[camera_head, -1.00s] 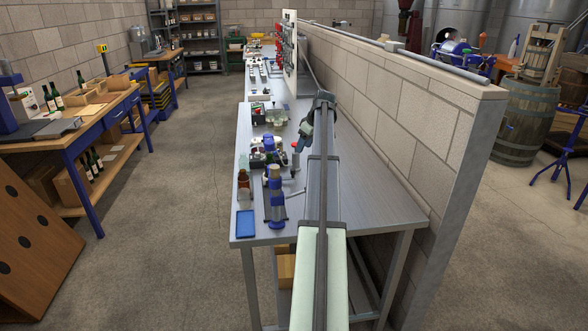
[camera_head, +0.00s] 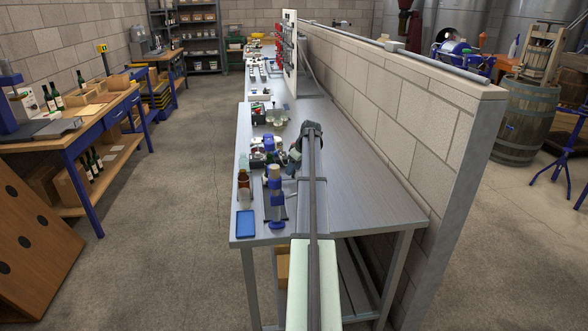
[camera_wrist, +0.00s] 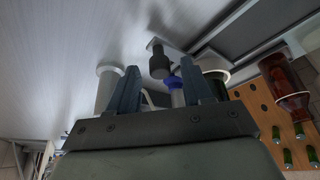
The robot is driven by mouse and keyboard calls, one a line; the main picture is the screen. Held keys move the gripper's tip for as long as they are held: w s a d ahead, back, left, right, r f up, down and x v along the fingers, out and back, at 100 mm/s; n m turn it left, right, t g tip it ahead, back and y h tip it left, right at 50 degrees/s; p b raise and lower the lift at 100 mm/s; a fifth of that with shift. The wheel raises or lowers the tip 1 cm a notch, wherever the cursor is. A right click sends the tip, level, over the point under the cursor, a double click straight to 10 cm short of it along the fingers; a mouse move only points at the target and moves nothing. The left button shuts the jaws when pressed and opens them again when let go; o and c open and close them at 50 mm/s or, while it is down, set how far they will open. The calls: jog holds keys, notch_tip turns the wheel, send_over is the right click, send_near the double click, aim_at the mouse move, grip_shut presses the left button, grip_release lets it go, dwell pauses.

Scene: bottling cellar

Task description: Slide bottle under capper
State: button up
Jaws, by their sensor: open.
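A blue upright device with a tan top, which looks like the capper (camera_head: 277,198), stands near the front left of the steel bench. A brown bottle (camera_head: 243,187) stands to its left, with a pale greenish bottle (camera_head: 243,164) behind it. My gripper (camera_head: 293,157) is above the bench, behind and right of the blue device. In the wrist view my gripper (camera_wrist: 161,85) has its fingers apart. A blue-topped part (camera_wrist: 174,83) and a black cylinder (camera_wrist: 159,60) show between or beyond them. I cannot tell whether anything lies between the fingers. The brown bottle appears at right (camera_wrist: 286,82).
A blue tray (camera_head: 246,224) lies at the bench's front left corner. Small equipment (camera_head: 268,115) crowds the left edge farther back. The bench (camera_head: 365,205) is clear on the right, bounded by a block wall (camera_head: 410,120).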

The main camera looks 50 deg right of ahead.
jog(key=shift+f, duration=0.2)
grip_shut()
dwell(0.4)
